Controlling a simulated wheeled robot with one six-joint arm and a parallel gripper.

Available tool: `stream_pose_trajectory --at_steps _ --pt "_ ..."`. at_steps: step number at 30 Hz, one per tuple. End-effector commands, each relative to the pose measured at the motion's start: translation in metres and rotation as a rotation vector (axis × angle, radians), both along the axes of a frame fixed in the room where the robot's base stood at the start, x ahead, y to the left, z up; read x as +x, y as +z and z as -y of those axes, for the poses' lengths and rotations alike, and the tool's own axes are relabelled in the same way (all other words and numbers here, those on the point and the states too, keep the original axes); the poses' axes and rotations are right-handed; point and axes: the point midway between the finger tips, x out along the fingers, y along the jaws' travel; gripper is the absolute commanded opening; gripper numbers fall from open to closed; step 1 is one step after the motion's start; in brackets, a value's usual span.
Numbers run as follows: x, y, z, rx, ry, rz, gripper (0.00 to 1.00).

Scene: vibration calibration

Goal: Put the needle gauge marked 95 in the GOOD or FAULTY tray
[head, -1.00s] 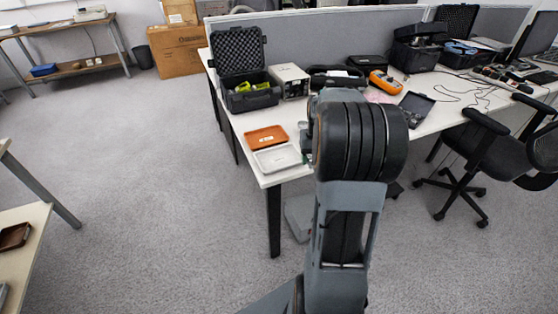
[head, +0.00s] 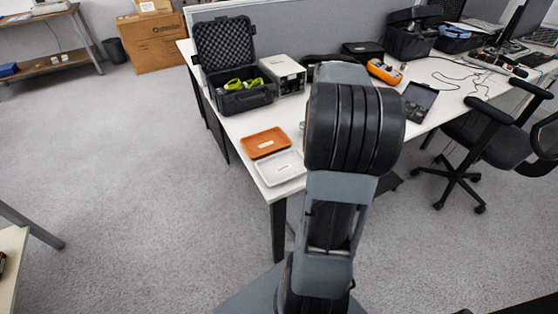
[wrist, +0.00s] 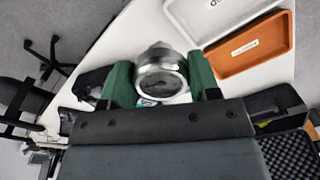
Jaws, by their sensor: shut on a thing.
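In the wrist view, my gripper (wrist: 162,88) has its green fingers shut on a round, metal-rimmed needle gauge (wrist: 160,80). The dial's marking is too small to read. The white tray (wrist: 193,37) lies on the table just beyond the gauge, its label partly cut off by the frame edge. The orange tray (wrist: 222,72) lies beside it, to the right. In the head view, the orange tray (head: 246,147) and the white tray (head: 262,178) sit at the table's near left corner, and both look empty. My arm hides the gripper there.
The white table (head: 236,122) also holds an open black case (head: 246,101) with yellow-green items, a beige instrument box (head: 283,75) and an orange meter (head: 385,71). An office chair (head: 490,140) stands at right. The carpet left of the table is clear.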

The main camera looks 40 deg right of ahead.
Motion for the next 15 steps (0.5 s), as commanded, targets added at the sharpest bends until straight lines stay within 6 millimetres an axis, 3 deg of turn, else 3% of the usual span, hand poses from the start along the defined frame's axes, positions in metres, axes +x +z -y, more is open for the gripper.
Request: stream_pose_trajectory --at_steps 8,15 --pt "0.039 -0.033 -0.052 0.001 -0.007 -0.001 0.24" --pt "0.056 -0.069 -0.074 0.001 -0.011 -0.001 0.24"
